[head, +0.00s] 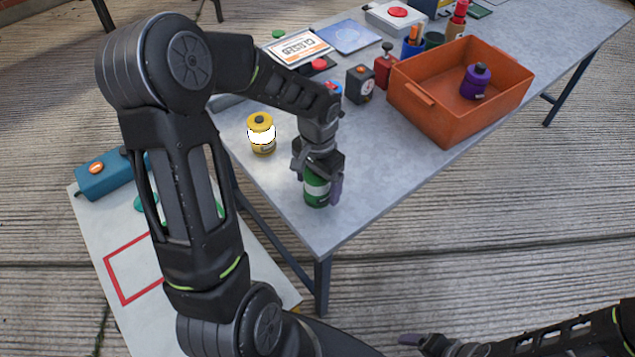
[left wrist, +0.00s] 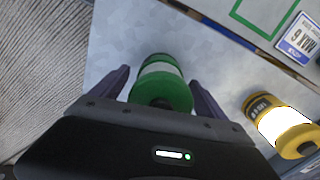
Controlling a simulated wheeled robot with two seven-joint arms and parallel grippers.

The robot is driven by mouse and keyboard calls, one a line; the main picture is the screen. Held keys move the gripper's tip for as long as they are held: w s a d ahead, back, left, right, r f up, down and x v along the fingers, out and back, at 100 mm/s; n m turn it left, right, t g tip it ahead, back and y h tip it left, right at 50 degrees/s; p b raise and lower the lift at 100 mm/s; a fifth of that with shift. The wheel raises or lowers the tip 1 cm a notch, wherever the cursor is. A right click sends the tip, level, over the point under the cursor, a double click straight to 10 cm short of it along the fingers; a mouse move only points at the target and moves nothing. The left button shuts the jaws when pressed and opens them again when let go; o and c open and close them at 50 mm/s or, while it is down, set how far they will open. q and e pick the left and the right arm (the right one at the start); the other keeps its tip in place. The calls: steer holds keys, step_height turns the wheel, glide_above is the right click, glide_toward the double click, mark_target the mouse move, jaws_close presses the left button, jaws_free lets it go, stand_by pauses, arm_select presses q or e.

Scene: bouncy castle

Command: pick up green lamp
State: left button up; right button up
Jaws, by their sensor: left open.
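The green lamp (head: 316,190) stands near the front corner of the grey table. My left gripper (head: 319,178) is above and around it, with a finger on each side. In the left wrist view the green lamp (left wrist: 162,82) has a pale band and sits between the two open fingers of the gripper (left wrist: 158,88), with gaps visible on both sides. The gripper hides the lamp's top in the head view. Part of my right gripper (head: 420,341) shows at the bottom edge of the head view; its jaw opening is unclear.
A lit yellow lamp (head: 261,133) stands left of the green one, close to my left gripper. An orange crate (head: 437,112) holding a purple lamp (head: 475,82) is to the right. A black box (head: 360,84) and a red object (head: 385,68) stand behind. The table's front edge is near.

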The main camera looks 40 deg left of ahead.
stand_by(0.5)
arm_select(q)
jaws_close()
stand_by(0.8)
steer(key=shift+r, duration=0.15)
step_height(320, 180, up, 10)
steer(key=shift+f+b, duration=0.1)
steer(key=shift+b, duration=0.25)
stand_by(0.5)
